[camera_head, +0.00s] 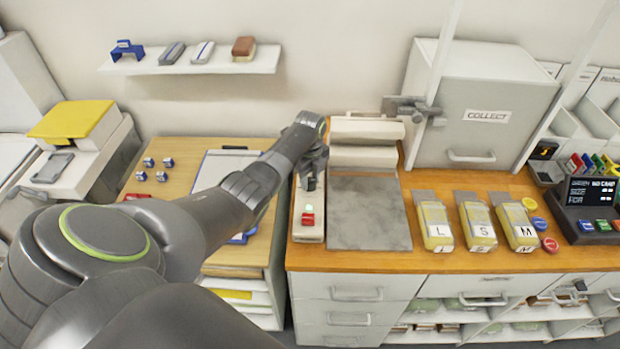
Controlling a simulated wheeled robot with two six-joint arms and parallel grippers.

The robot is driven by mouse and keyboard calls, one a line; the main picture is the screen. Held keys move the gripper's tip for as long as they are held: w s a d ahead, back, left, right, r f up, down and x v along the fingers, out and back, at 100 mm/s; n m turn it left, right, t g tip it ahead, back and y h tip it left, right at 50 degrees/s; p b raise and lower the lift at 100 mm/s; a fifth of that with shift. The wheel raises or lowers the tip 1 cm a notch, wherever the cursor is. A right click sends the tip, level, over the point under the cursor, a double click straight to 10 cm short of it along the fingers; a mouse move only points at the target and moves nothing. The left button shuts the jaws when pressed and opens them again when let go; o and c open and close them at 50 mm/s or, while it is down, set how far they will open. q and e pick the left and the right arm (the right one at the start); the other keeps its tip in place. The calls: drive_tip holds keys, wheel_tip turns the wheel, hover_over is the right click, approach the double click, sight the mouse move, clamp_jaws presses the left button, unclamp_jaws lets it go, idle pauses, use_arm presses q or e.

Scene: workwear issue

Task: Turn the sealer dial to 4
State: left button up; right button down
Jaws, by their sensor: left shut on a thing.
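The sealer (308,222) is a narrow, pale unit at the left end of the wooden counter, with a red button (308,219) near its front. My left arm reaches across from the lower left to it. My left gripper (311,181) points down over the sealer, behind the red button, and is shut on the sealer dial. The dial is mostly hidden by the gripper, and its numbers and pointer cannot be read. My right gripper is not in view.
A grey plate (368,215) lies right of the sealer, with pale rollers behind it. Yellow packs marked L, S and M (436,227) lie farther right. A COLLECT cabinet (487,100) stands behind, and a dark-screened terminal (590,195) is at far right. A clipboard (222,165) lies left.

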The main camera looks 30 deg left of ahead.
use_arm(q)
drive_tip(key=shift+m, duration=0.3)
drive_tip(key=o, duration=1)
drive_tip(key=shift+c, duration=0.2)
drive_tip(key=shift+r, duration=0.1)
wheel_tip(320, 180, up, 12)
drive_tip(key=b, duration=0.3)
wheel_tip(320, 180, up, 5)
drive_tip(key=p, duration=0.3)
hover_over(310, 180)
drive_tip(key=shift+r, duration=0.2)
drive_tip(key=shift+f, duration=0.1)
